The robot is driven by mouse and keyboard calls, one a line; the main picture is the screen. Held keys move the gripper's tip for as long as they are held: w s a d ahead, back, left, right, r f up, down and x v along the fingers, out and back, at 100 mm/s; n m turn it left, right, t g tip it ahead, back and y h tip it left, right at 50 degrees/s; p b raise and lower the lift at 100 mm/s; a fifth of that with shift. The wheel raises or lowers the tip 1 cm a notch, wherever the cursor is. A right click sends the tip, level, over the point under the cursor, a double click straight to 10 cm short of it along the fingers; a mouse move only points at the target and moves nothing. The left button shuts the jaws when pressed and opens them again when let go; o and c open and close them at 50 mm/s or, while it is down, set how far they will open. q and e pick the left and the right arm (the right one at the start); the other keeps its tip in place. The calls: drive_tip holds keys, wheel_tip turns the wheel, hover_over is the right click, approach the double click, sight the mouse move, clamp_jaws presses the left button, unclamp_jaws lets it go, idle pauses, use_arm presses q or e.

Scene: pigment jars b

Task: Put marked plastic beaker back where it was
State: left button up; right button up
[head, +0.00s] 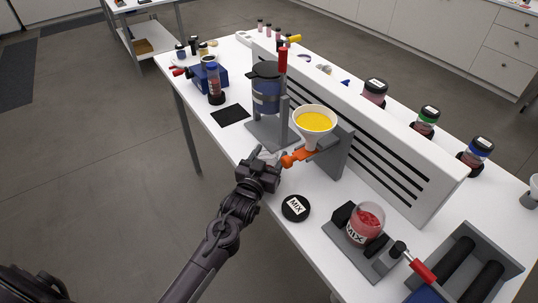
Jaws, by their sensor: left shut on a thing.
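My left gripper (270,165) is over the table's near edge, just left of an orange lever (298,158) below the white funnel. It is shut on a small, pale, see-through thing (267,155), which looks like the plastic beaker. The gripper hides most of it, and no marks on it can be read. The funnel (314,118) holds yellow powder and sits on a grey stand. My right gripper is not in view.
A black MIX lid (295,208) lies on the white table near the gripper. Capped jars line the back.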

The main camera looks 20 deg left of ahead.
use_arm(q)
drive_tip(key=shift+f, duration=0.35)
drive_tip(key=shift+f, duration=0.15)
drive_tip(key=o, duration=1)
drive_tip(key=shift+c, duration=0.2)
drive_tip(key=s+b, duration=0.2)
drive_tip(key=s, duration=1)
drive_tip(key=shift+a, duration=0.4)
drive_tip(key=shift+s, duration=0.1)
